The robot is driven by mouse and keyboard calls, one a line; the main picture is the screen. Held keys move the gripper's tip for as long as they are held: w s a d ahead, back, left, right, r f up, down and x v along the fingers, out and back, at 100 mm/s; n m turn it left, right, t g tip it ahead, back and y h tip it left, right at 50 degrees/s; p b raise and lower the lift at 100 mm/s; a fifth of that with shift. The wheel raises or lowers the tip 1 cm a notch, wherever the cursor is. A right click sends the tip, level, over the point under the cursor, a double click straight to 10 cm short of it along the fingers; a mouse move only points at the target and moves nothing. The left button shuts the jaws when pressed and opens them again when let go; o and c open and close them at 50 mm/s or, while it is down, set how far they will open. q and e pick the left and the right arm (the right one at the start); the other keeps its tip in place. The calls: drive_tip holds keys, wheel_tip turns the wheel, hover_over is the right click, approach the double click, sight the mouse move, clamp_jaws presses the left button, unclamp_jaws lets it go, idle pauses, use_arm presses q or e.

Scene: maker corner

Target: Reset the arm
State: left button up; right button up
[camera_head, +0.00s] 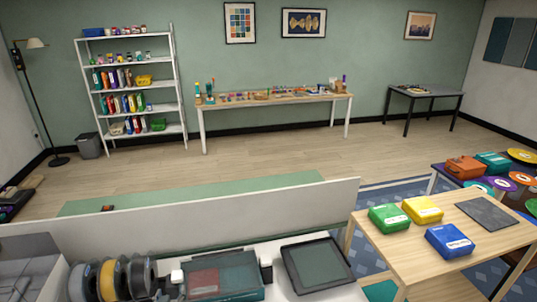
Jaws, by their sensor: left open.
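I cannot make out either of my arms or grippers in the head view. Nothing in the picture shows clearly as a gripper or as held by one. The grey shapes at the lower left edge are cut off, and I cannot tell what they are.
A white partition (240,207) crosses behind the near worktop. Filament spools (108,281), a teal case (237,270) and a black tray (317,264) stand there. A wooden table (400,257) at right holds green, yellow and blue boxes. The wooden floor (260,168) beyond is mostly clear.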

use_arm(q)
drive_tip(key=s+d+f+m+g+h, duration=0.1)
drive_tip(key=s+d+f+g, duration=0.3)
drive_tip(key=s, duration=0.5)
drive_tip(key=s+d+f+m+g+h, duration=0.1)
drive_tip(key=s+d+f, duration=0.2)
drive_tip(key=s+f, duration=0.55)
drive_tip(key=s+d+m+g+h, duration=0.1)
drive_tip(key=s+d+g, duration=0.1)
drive_tip(key=s, duration=0.8)
drive_tip(key=s+d+m+g, duration=0.2)
drive_tip(key=s+d+g, duration=0.1)
drive_tip(key=s, duration=0.7)
wheel_tip(320, 180, down, 25)
drive_tip(key=s+a+f+g, duration=0.2)
drive_tip(key=s+a+f, duration=0.1)
drive_tip(key=s+f, duration=1.4)
drive_tip(key=shift+s+a+f, duration=0.2)
drive_tip(key=shift+s+f, duration=0.2)
drive_tip(key=shift+s, duration=0.55)
use_arm(e)
drive_tip(key=shift+s+a, duration=0.1)
drive_tip(key=shift+a, duration=0.25)
